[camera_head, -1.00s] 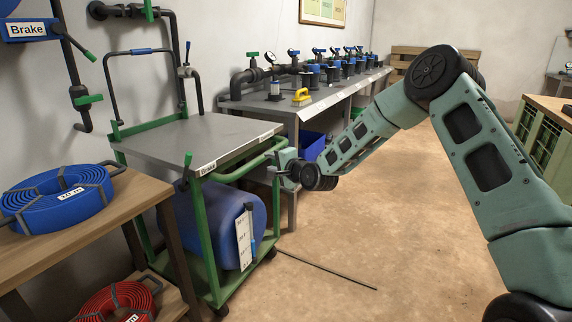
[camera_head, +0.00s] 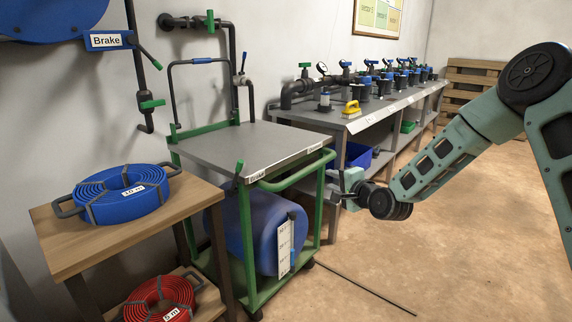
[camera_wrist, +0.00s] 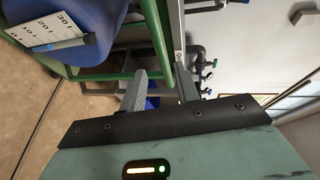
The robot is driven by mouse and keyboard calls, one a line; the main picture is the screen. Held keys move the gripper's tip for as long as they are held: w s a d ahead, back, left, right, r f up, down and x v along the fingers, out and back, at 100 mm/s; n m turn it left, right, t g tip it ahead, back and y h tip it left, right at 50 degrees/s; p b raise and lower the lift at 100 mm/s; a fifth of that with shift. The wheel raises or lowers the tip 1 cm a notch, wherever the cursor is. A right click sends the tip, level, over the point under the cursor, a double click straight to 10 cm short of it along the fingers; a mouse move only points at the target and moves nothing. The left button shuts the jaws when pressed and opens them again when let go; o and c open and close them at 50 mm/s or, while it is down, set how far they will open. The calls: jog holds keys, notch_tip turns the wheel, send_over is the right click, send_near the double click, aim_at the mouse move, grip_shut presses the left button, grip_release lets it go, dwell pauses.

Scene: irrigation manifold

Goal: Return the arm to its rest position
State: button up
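My arm reaches in from the right edge of the head view and bends down to my gripper (camera_head: 338,190). The gripper is at the right side of the green cart (camera_head: 329,205), close to its green push handle (camera_head: 300,172). I cannot tell from the head view whether they touch. In the wrist view my gripper (camera_wrist: 160,82) shows two grey fingers apart with nothing held between them. The cart's green frame (camera_wrist: 95,72) and blue tank (camera_wrist: 75,22) lie beyond the fingers at upper left.
A wooden table (camera_head: 60,235) with a blue hose coil (camera_head: 125,195) stands at left, a red coil (camera_head: 160,298) below. A grey bench (camera_head: 330,118) with valves runs along the wall. A thin dark rod (camera_head: 365,290) lies on the floor. Floor right of the cart is open.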

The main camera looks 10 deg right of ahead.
jog(key=s+a+n+g, duration=0.9)
jog(key=s+a+n, duration=0.3)
jog(key=s+a, duration=0.65)
jog(key=s+d+r+n+g+h, duration=0.1)
jog(key=s+r+n+g+h, duration=0.3)
jog(key=s, duration=1)
jog(key=s+d+n+g, duration=0.2)
jog(key=s+n, duration=0.4)
jog(key=s, duration=0.8)
notch_tip(320, 180, up, 26)
jog(key=p, duration=2.6)
jog(key=shift+w+a, duration=0.15)
jog(key=shift+w, duration=0.15)
